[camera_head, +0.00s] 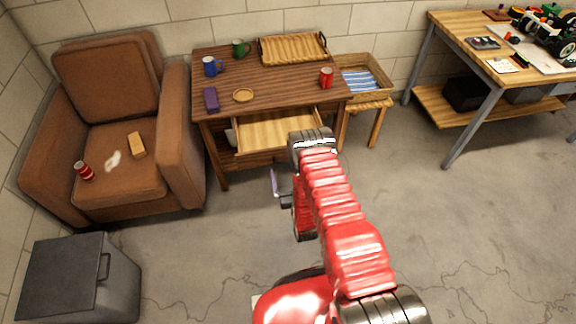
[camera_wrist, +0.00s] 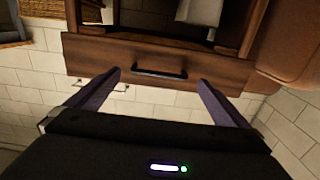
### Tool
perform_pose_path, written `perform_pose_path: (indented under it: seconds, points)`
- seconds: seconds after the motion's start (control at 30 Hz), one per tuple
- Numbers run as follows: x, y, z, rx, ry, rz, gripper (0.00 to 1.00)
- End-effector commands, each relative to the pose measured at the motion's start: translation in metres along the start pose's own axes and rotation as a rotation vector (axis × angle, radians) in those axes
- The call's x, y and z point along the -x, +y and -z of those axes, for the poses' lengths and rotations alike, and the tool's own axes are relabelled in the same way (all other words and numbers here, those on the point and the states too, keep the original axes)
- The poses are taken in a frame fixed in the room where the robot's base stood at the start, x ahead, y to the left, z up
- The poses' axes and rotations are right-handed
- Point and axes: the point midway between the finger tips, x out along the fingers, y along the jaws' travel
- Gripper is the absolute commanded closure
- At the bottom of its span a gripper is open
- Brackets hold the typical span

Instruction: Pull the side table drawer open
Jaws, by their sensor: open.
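The wooden side table (camera_head: 215,92) stands against the wall. Its drawer (camera_head: 268,132) is pulled out, and its pale, empty-looking inside shows in the head view. In the wrist view, the brown drawer front (camera_wrist: 215,69) carries a dark bar handle (camera_wrist: 158,73). My gripper (camera_wrist: 159,78) is open, with a purple finger on each side of the handle in that picture. The handle appears just beyond the fingertips; contact cannot be told. In the head view my red arm hides most of the gripper, and one purple finger (camera_head: 274,181) shows in front of the table.
A brown armchair (camera_head: 178,130) stands close at the table's left. The floor (camera_head: 450,220) at right is clear.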

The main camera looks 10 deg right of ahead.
Motion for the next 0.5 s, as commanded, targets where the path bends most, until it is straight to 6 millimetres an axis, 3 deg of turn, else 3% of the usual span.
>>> perform_pose_path:
  seconds: [0.3, 0.5]
  points:
    - [0.056, -0.001, -0.002, 0.0, -0.004, 0.001, 0.0]
    - [0.079, 0.0, -0.002, 0.0, -0.003, 0.001, 0.0]
